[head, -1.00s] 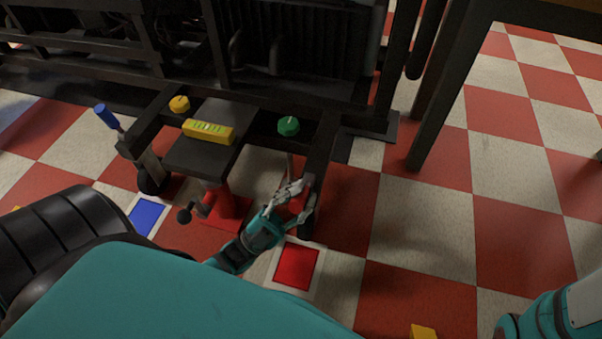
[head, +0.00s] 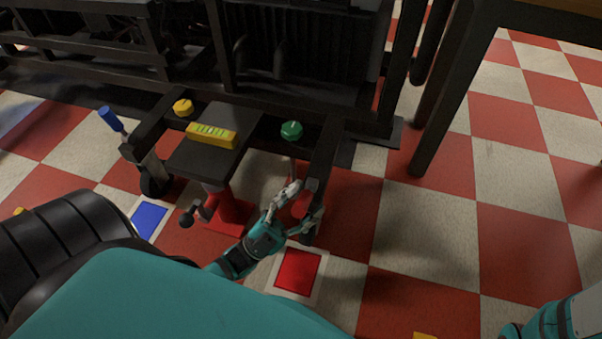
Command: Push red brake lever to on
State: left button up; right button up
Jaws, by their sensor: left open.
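The red brake lever's handle (head: 303,204) shows at the right front leg of the dark cart frame, low above the floor. My left gripper (head: 306,199) is open around the red handle, with one finger on its left and the other on its lower right. I cannot tell whether the fingers touch it. The lever's lower part is hidden by the gripper and the cart leg. A blue lever (head: 110,118) stands tilted at the cart's left leg. My right gripper is out of view.
The cart holds a yellow level (head: 211,135), a yellow knob (head: 183,107) and a green knob (head: 291,130). A red jack base (head: 232,214) stands below it. A red floor square (head: 298,271) and blue floor square (head: 149,219) lie in front. Checkered floor at right is clear.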

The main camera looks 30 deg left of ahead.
pick_arm(q)
jog(key=v, duration=1.2)
jog(key=shift+s, duration=0.1)
